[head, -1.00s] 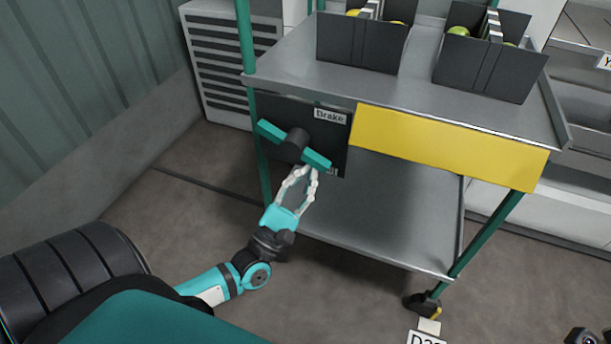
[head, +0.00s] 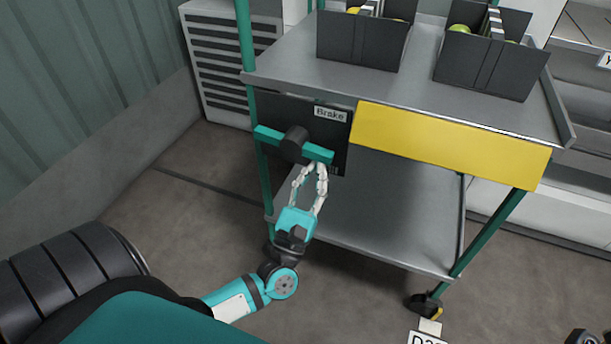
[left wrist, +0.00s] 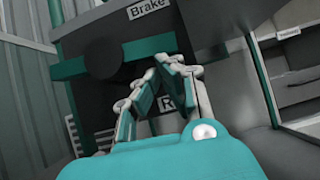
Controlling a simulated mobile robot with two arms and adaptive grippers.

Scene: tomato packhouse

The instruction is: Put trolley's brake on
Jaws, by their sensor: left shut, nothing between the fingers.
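The trolley (head: 288,68) has a dark panel (head: 272,108) at its left end with a "Brake" label (head: 330,114) at the top. A teal bar handle (head: 268,134) on a black hub (head: 294,144) crosses the panel, its right end a little lower than its left. In the left wrist view the bar (left wrist: 72,69) looks close to level, and a lower label (left wrist: 168,103) starting with "R" is partly hidden by my fingers. My left gripper (head: 312,168) is shut and empty, fingertips just below the bar's right end; I cannot tell whether they touch it.
Dark crates (head: 358,45) with produce stand on the trolley's top shelf. A yellow panel (head: 450,143) runs along its front edge. The lower shelf (head: 390,225) is bare. A caster (head: 422,304) stands at front right. A slatted white unit (head: 232,60) is behind left.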

